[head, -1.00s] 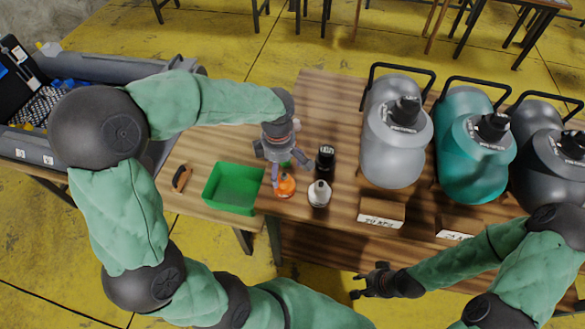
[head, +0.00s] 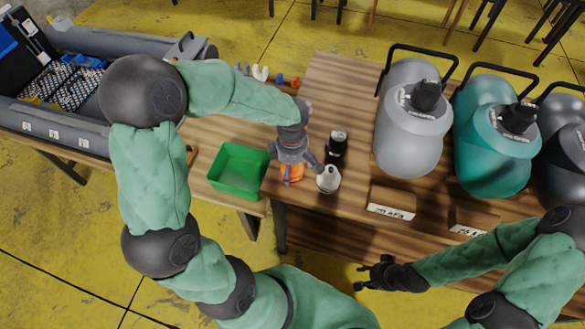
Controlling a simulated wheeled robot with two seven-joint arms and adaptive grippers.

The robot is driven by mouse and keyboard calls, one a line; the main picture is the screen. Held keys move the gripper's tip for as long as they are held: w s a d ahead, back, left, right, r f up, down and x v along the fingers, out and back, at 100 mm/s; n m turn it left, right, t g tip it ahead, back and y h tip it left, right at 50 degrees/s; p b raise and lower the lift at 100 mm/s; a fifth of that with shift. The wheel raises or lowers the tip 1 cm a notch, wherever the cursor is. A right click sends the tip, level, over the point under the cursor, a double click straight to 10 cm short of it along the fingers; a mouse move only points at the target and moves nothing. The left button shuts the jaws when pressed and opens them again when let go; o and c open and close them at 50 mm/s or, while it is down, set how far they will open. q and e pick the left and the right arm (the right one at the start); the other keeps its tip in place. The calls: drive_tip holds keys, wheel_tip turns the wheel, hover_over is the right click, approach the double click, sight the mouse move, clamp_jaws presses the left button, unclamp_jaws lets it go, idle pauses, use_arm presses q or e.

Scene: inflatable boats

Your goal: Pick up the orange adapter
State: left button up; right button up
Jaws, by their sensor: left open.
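The orange adapter (head: 292,177) stands on the wooden table near its front edge, between the green bin and the white adapter. My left gripper (head: 291,170) is open and points down over the orange adapter. Its fingers are on either side of the adapter's upper part and hide some of it. I cannot tell whether they touch it. My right gripper (head: 366,275) is low in front of the table, away from the objects. Its fingers look apart and hold nothing.
A white adapter (head: 328,180) and a black one (head: 337,146) stand close to the right of my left gripper. A green bin (head: 238,172) is to the left. Large grey (head: 410,135) and teal (head: 490,150) containers stand at the right, behind small labelled boxes (head: 391,202).

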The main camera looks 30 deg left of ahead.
use_arm(q)
drive_tip(key=shift+f, duration=0.45)
drive_tip(key=c, duration=1.3)
drive_tip(key=shift+r, duration=0.1)
